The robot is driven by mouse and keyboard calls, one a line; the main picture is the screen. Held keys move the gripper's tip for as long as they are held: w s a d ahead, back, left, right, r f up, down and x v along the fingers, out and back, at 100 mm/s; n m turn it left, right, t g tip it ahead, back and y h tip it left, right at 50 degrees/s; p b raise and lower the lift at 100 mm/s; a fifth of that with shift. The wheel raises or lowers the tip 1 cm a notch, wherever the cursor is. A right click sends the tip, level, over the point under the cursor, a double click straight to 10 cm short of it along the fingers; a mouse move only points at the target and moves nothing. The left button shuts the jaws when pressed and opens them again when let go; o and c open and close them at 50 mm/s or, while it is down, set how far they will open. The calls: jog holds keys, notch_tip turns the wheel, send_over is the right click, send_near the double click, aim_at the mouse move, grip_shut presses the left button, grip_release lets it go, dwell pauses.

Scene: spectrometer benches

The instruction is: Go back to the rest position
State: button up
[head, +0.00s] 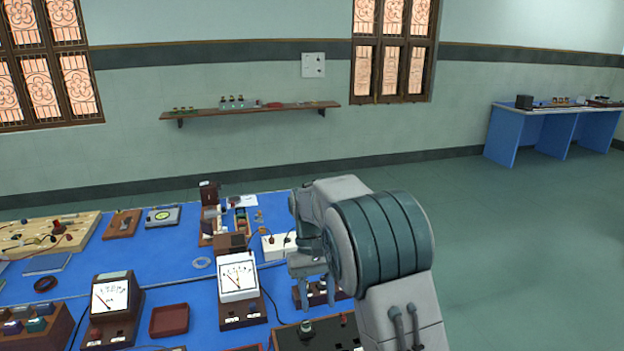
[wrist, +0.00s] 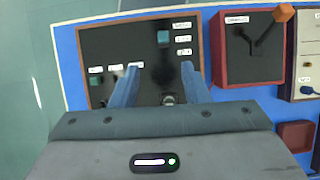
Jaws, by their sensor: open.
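My gripper (head: 316,290) hangs over the right part of the blue bench (head: 160,284) in the head view, with its fingers pointing down. In the wrist view my gripper (wrist: 159,88) has its two blue fingers apart, with nothing between them. Below the fingers lies a dark panel (wrist: 112,52) with a wooden rim, white labels and a teal knob. The same panel (head: 292,339) shows partly at the bottom of the head view, partly hidden by my arm. I cannot tell the exact height of the fingertips above it.
Open floor (head: 500,250) lies to the right.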

jog(key=s+d+r+m+t, duration=0.1)
jog(key=s+d+r+t, duration=0.1)
jog(key=s+d, duration=0.2)
jog(key=s+d+r+m+t, duration=0.1)
jog(key=s+d, duration=0.4)
jog(key=s, duration=0.5)
jog(key=s+d+r+m+t+y, duration=0.1)
jog(key=s+d+r+t, duration=0.3)
jog(key=s, duration=0.4)
jog(key=shift+d+t, duration=0.45)
jog(key=shift+t, duration=0.25)
